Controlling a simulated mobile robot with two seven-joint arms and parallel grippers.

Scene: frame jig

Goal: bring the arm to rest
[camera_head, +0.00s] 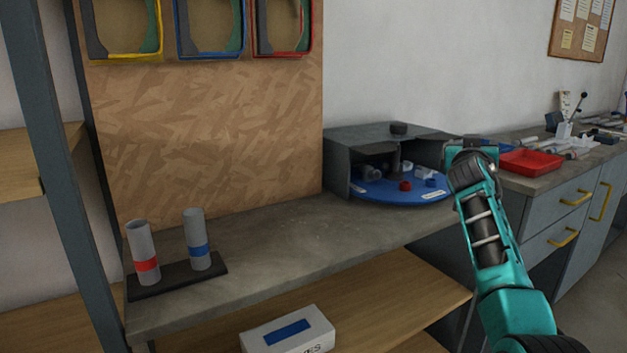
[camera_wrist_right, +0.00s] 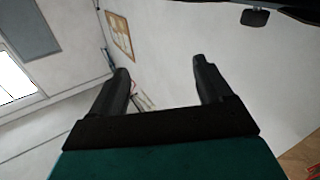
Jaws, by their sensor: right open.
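My right arm, teal and black, comes in from the lower right of the head view and reaches up beside the grey box with the blue turntable. In the right wrist view my right gripper (camera_wrist_right: 165,85) has its two black fingers wide apart, with nothing between them. Beyond the fingers are a pale wall and, farther off, a notice board (camera_wrist_right: 120,36). My left gripper is not in view.
A blue turntable (camera_head: 400,190) with small parts sits in a grey box (camera_head: 340,160) on the bench. Two grey tubes, one red-banded (camera_head: 143,252), one blue-banded (camera_head: 197,239), stand at left. A red tray (camera_head: 531,162) lies right. The bench middle (camera_head: 290,240) is clear.

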